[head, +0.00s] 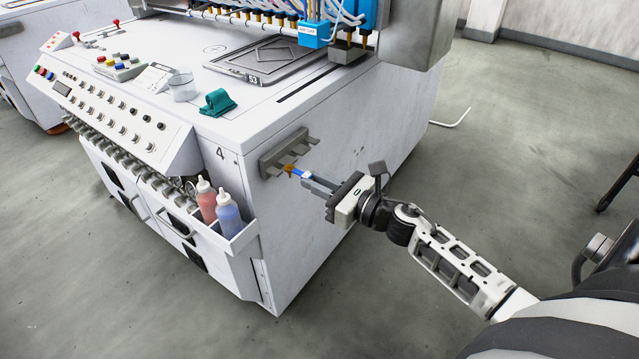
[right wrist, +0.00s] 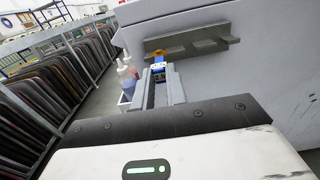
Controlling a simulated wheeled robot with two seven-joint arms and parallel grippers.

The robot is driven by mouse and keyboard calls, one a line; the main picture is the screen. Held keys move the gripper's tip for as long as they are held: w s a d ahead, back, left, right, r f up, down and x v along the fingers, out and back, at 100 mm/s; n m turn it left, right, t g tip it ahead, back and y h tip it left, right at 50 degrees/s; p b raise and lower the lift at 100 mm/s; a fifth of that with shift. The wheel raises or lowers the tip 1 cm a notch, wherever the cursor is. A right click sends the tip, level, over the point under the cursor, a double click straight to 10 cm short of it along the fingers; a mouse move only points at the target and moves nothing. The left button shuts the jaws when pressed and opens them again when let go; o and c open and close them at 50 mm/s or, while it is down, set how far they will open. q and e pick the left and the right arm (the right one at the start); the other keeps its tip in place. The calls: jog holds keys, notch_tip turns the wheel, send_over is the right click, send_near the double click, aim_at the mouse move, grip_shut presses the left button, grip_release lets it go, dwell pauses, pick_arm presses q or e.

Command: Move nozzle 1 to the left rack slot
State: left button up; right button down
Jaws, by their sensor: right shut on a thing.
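A small blue nozzle with an orange end (head: 291,170) is held at the side wall of the white machine. In the right wrist view its blue body (right wrist: 158,68) shows between the finger ends, with the orange end beyond. I cannot read a number on it. My right gripper (head: 308,178) is shut on the nozzle. The grey rack (head: 280,150) with several prongs is fixed to that wall; it also shows in the right wrist view (right wrist: 205,33). The orange end is at the rack's lower edge; I cannot tell whether it sits in a slot. My left gripper is not in view.
A side tray with red (head: 206,202) and blue (head: 228,215) bottles hangs left of the rack. A gantry with a blue block (head: 313,35) stands above the machine top, which holds a teal cloth (head: 217,102). The floor to the right is mostly clear.

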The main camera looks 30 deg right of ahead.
aim_at(305, 174)
jog(key=shift+b+x, duration=0.45)
jog(key=shift+x, duration=1.05)
dwell(0.8)
jog(key=shift+f+b, duration=0.2)
jog(key=shift+b, duration=0.25)
dwell(0.8)
jog(key=c, duration=1.3)
grip_release()
jog(key=shift+c, duration=0.2)
